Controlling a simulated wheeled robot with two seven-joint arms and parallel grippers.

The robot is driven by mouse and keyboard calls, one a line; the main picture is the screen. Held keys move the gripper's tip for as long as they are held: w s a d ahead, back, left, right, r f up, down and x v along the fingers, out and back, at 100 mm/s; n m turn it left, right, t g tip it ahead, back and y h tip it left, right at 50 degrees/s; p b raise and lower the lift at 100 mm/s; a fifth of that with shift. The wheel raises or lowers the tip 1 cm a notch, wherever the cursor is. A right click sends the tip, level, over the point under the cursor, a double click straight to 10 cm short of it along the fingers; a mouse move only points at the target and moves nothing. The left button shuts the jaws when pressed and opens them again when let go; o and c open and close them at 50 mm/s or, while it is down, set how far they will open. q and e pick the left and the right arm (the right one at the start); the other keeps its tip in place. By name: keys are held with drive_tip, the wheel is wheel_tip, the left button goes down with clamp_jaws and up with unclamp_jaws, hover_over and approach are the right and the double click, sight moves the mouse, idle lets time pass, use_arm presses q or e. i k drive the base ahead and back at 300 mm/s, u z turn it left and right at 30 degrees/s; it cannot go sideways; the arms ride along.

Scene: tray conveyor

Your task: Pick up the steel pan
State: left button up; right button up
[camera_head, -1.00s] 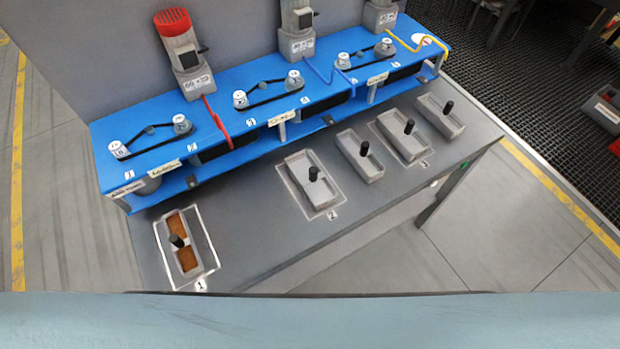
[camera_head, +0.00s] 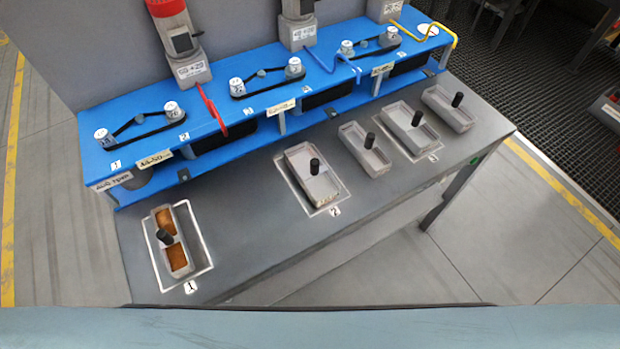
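No object is plainly marked as the steel pan. Several grey metal-looking trays with black upright knobs sit on the dark grey table (camera_head: 250,210). The tray in the white outline marked 1 (camera_head: 186,268) has brown contents in its two compartments. Another tray (camera_head: 321,189) sits in the outline marked 2. A tray (camera_head: 375,160) stands to its right outside any clear outline. Further right are a tray in an outline (camera_head: 421,142) and one at the right end (camera_head: 461,118). Neither of my grippers shows in this view.
A long blue machine housing (camera_head: 250,97) with belts, pulleys and grey motors runs along the back of the table. A red bent bar (camera_head: 214,110) and a yellow one (camera_head: 440,27) stick out of it. Table space between trays 1 and 2 is clear.

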sight(320, 187)
drive_tip(key=u, duration=1.7)
drive_tip(key=k, duration=0.9)
drive_tip(key=z, duration=0.85)
drive_tip(key=i, duration=0.9)
drive_tip(key=u, duration=0.05)
